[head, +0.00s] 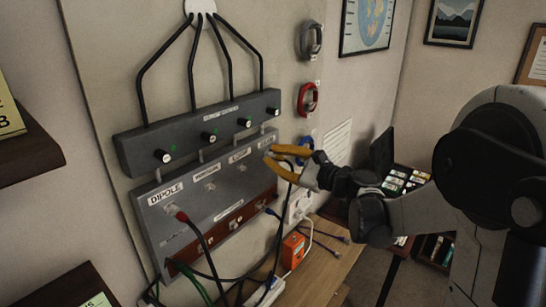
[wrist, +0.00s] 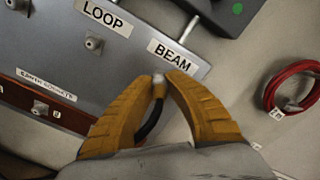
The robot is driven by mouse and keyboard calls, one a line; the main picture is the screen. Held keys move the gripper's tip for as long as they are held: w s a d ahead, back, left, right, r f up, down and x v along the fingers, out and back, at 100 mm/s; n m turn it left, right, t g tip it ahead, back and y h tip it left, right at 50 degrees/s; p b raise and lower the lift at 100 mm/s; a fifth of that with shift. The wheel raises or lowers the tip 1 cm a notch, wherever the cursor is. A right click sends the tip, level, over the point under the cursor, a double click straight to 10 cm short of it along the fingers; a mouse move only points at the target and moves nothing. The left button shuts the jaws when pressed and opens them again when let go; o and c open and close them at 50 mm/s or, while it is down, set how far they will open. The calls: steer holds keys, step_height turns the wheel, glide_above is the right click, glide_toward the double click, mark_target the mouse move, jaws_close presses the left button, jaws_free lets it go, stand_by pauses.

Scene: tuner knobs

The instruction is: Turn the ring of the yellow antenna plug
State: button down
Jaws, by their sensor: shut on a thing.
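My gripper (head: 270,156), with yellow-orange fingers, is at the right end of the grey socket panel (head: 160,236). In the wrist view my gripper (wrist: 160,82) is shut on the small grey metal ring (wrist: 158,78) of an antenna plug, just below the BEAM label (wrist: 173,57). A black cable (wrist: 151,122) runs from this plug back between the fingers. The fingers hide most of the plug, and I cannot make out any yellow on it. I cannot tell how far its ring is turned.
A red plug (head: 182,216) with a black cable sits below the DIPOLE label. A bare socket (wrist: 94,43) is under LOOP. A dark box with knobs (head: 200,135) is above the panel. Red cable coils (head: 308,99) hang to the right. An orange box (head: 293,248) stands on the bench below.

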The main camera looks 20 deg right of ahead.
steer(key=shift+m, duration=0.7)
steer(key=shift+f, duration=0.1)
stand_by(0.9)
steer(key=c, duration=1.3)
jaws_free()
steer(key=v, duration=1.2)
